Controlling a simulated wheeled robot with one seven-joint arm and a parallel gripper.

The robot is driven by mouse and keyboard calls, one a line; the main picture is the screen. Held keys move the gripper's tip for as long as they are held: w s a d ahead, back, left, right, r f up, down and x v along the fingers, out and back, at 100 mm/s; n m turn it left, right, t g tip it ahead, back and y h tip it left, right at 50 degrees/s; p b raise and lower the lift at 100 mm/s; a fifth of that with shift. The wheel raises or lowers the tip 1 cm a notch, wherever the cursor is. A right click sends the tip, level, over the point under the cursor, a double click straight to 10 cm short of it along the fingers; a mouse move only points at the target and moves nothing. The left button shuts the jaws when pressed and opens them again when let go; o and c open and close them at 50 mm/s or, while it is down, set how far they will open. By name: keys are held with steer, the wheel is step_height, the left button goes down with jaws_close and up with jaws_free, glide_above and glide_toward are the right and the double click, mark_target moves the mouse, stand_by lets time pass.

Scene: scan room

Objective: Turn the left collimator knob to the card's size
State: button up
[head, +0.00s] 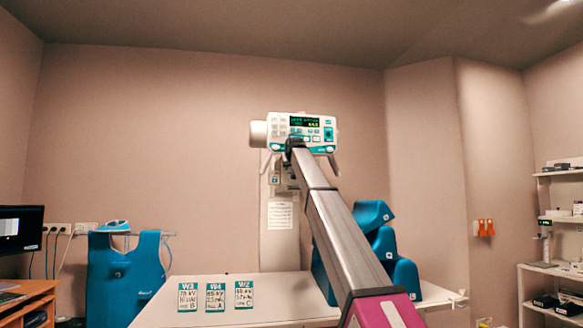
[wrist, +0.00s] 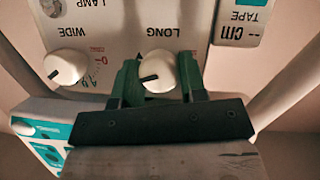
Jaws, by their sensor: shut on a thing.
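The collimator head (head: 305,130) is a white box with teal trim and a lit display, above the table. In the wrist view its panel appears upside down, with two round white knobs. My gripper (wrist: 158,68) has its two green fingers on either side of the LONG knob (wrist: 158,72), shut on it. That knob's black line points left and slightly down in the picture. The WIDE knob (wrist: 64,67) stands free to the left, its line pointing lower left. Three cards lie in front: W3 (head: 187,297), W4 (head: 215,297) and W2 (head: 244,294). Their size lines are too small to read surely.
The white table (head: 280,285) runs below the head, with blue cushions (head: 372,215) at right. A blue apron (head: 125,275) hangs at left. A desk with a monitor (head: 22,232) is far left and shelves (head: 560,225) are far right. A tape readout (wrist: 240,22) sits beside the knobs.

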steer(key=o, duration=0.9)
steer(key=v, duration=1.1)
steer(key=shift+f, duration=0.1)
